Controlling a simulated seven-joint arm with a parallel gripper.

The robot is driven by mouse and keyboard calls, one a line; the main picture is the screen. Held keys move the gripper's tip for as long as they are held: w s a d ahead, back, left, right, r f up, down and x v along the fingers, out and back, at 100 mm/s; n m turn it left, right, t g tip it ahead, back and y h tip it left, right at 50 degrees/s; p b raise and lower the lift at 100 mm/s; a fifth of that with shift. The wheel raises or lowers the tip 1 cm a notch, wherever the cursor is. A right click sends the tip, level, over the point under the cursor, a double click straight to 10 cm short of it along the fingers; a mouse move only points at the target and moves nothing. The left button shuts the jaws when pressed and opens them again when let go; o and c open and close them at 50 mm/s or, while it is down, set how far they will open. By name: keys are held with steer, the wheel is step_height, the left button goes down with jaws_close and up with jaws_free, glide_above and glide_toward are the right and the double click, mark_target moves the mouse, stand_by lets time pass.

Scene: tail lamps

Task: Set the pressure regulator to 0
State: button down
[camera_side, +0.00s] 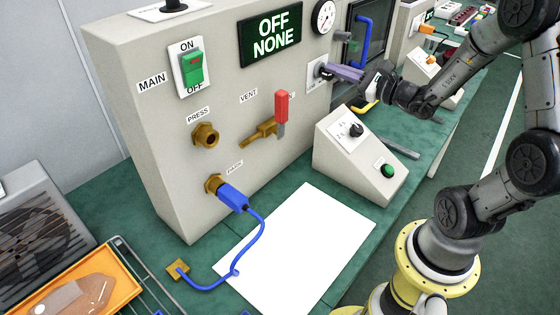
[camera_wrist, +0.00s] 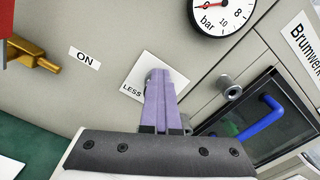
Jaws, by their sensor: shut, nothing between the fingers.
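The regulator's white label plate (camera_side: 314,80) is on the right part of the panel front. In the wrist view the plate (camera_wrist: 133,88) reads "LESS"; its knob is hidden behind my fingers. My gripper (camera_side: 333,70) has its purple fingers together, nothing between them, tips in front of the plate. The fingers also show in the wrist view (camera_wrist: 160,78); I cannot tell whether they touch the knob. The pressure gauge (camera_side: 323,17) is above.
A red-handled valve (camera_side: 281,110) juts out left of the regulator. A blue-handled door (camera_side: 364,40) is to its right. The display (camera_side: 271,36) reads "OFF NONE". A sloped control box (camera_side: 350,165) stands below my gripper. A blue plug (camera_side: 231,197) sits in a lower port.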

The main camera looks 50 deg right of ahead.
steer(key=shift+a+f, duration=0.45)
steer(key=shift+f, duration=0.25)
steer(key=shift+a, duration=0.15)
steer(key=s, duration=0.6)
steer(key=shift+a+r, duration=0.2)
steer(key=shift+r, duration=0.25)
stand_by(0.4)
steer(key=w+d+r, duration=0.1)
steer(key=w, duration=0.5)
steer(key=shift+d, duration=0.35)
steer(key=shift+d+f, duration=0.15)
steer(key=shift+f, duration=0.15)
stand_by(1.0)
